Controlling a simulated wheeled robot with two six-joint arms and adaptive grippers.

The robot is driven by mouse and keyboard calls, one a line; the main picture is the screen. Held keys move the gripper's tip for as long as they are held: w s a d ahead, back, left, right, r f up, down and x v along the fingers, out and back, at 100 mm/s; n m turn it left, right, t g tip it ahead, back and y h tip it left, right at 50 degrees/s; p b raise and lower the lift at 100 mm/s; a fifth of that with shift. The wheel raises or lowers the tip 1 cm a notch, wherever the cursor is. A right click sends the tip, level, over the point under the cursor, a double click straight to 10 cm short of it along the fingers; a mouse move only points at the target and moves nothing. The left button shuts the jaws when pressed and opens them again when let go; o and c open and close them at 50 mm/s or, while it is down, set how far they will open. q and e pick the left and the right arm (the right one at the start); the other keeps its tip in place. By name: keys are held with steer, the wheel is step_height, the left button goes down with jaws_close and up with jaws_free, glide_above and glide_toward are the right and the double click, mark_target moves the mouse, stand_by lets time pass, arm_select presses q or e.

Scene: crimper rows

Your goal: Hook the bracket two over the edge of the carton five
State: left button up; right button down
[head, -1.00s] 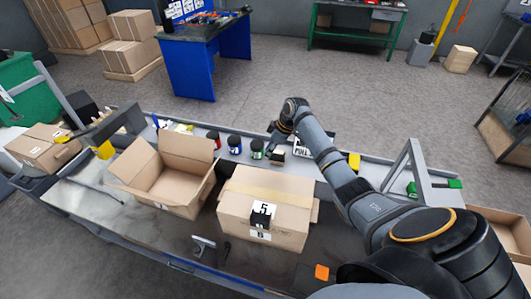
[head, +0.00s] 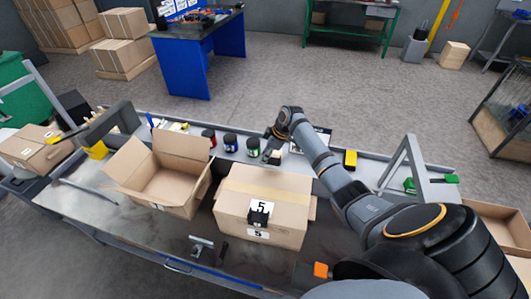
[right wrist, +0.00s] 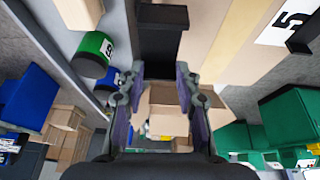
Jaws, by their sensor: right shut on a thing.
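Carton five (head: 228,209) is the box with "5" labels on its front, at the middle of the bench; its label shows at the upper right in the right wrist view (right wrist: 287,22). A small black piece sits on its front by the labels. My right gripper (head: 271,150) is behind the carton, near the row of jars. It is shut on a dark piece (right wrist: 160,42) that sticks out beyond its fingers (right wrist: 160,92). I cannot read a number on that piece, so I cannot confirm it is bracket two. My left gripper is not in view.
An open carton (head: 165,185) stands left of carton five. Several jars (head: 231,143) line the bench's back strip. A yellow block (head: 350,159) and a grey frame (head: 405,165) are at the right.

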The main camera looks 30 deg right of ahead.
mark_target(269, 160)
steer(key=shift+f+b, duration=1.45)
steer(key=shift+f, duration=1.55)
steer(key=c, duration=0.9)
jaws_free()
steer(key=shift+o, duration=0.2)
steer(key=shift+s+d+r, duration=0.1)
steer(key=shift+d+r, duration=0.05)
steer(key=shift+r, duration=0.2)
steer(key=v, duration=1.1)
steer(key=shift+r, duration=0.15)
